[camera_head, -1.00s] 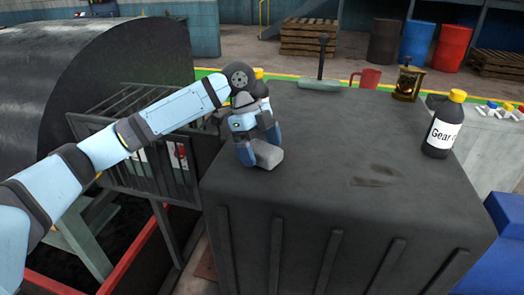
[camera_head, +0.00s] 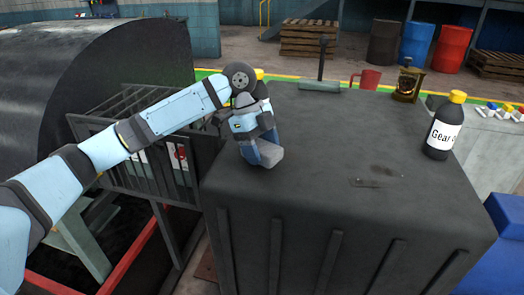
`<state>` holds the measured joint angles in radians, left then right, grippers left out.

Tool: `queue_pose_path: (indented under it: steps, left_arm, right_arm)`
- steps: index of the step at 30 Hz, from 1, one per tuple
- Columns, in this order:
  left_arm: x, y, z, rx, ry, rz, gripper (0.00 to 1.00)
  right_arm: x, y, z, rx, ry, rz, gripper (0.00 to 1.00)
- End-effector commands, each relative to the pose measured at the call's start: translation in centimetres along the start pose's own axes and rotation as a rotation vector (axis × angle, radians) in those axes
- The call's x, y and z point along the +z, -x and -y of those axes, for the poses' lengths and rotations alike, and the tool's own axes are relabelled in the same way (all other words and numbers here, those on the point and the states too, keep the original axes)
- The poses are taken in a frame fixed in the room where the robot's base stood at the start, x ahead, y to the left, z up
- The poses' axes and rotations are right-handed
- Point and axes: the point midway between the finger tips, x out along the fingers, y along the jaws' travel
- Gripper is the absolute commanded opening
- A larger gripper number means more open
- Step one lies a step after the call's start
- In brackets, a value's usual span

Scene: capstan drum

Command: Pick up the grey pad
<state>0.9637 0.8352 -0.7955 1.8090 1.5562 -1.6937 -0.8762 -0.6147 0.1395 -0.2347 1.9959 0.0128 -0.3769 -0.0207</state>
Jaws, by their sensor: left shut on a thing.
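The grey pad (camera_head: 270,155) is a small block near the left side of the dark cabinet top. My left gripper (camera_head: 260,150) points down over it and is shut on it, with the blue fingers at the pad's left part. The pad is at or just above the cabinet top; I cannot tell whether it touches. Part of the pad is hidden by the fingers. My right gripper is not in view.
The dark cabinet (camera_head: 330,150) carries a black bottle with a yellow cap (camera_head: 444,125) at the right. A red mug (camera_head: 367,79), a brass lantern-like item (camera_head: 408,83) and a grey-green based lever (camera_head: 320,86) stand along the back. The middle is clear.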

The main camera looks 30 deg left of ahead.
Motion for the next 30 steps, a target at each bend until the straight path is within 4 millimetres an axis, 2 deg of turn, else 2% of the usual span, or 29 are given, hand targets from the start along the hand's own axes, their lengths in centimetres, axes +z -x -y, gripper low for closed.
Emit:
queue_pose_path:
  steps: [5, 21, 27, 30]
  left_arm:
    - [-1.0, 2.3, 0.0, -0.004, -0.003, 0.001, 0.38]
    - [-5.9, 14.2, 0.1, -0.005, -0.003, -0.001, 0.38]
    - [-7.0, 16.7, 0.0, -0.003, -0.001, 0.0, 0.38]
    - [-7.2, 17.4, 0.0, -0.002, -0.001, 0.0, 0.38]
  right_arm:
    - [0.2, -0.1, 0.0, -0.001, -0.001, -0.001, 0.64]
    - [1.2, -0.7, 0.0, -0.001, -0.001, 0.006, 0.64]
    - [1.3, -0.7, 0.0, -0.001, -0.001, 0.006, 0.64]
    - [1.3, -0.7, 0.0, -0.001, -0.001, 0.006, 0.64]
